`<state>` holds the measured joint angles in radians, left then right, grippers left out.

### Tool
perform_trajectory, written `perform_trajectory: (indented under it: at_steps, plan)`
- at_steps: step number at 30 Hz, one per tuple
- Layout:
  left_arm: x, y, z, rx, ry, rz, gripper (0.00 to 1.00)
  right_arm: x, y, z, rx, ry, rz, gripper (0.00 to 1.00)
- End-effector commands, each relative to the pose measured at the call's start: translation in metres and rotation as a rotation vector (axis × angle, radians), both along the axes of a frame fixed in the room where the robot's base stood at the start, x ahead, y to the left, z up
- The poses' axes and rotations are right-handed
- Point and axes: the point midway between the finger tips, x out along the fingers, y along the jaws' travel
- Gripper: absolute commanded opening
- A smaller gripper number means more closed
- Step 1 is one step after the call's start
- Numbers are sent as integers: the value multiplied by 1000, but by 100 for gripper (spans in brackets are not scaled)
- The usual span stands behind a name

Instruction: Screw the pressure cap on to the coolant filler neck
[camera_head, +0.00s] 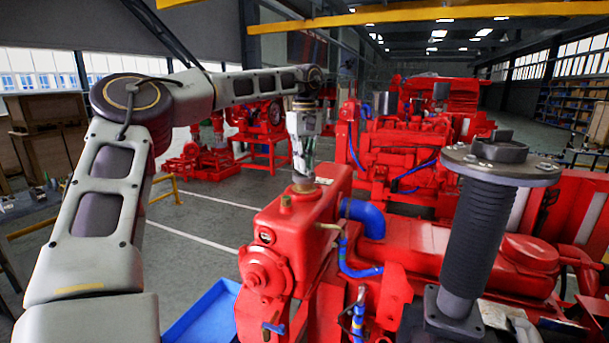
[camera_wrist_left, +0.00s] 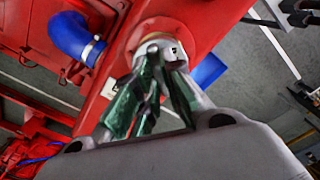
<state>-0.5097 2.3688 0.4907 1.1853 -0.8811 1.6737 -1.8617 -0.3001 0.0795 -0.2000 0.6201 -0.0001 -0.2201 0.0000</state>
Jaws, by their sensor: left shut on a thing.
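My left gripper (camera_head: 303,180) points down at the top of the red header tank (camera_head: 310,208), and its fingertips are shut. In the left wrist view the green-padded fingers (camera_wrist_left: 160,58) close around a pale metallic round piece, which looks like the pressure cap (camera_wrist_left: 172,52). The cap is mostly hidden by the fingers. My right gripper is not in view.
A brass fitting (camera_head: 285,202) stands on the tank nearby. A blue hose (camera_head: 362,217) leaves the tank's side. A dark ribbed column with a flange (camera_head: 478,235) rises at the right. A blue tray (camera_head: 205,316) lies at lower left. Floor to the left is mostly clear.

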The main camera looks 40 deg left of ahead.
Motion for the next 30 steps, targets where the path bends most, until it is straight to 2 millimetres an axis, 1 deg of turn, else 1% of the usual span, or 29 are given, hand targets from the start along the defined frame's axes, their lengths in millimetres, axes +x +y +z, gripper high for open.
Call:
perform_trajectory:
  at_steps: [15, 20, 30]
  plan:
    - [0, 0, 1, 0, -2, -297, 0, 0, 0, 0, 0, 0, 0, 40]
    - [0, 0, 1, 0, -2, -304, 0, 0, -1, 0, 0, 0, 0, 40]
    - [0, 0, 1, 1, -3, -465, 0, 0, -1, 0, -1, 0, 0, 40]
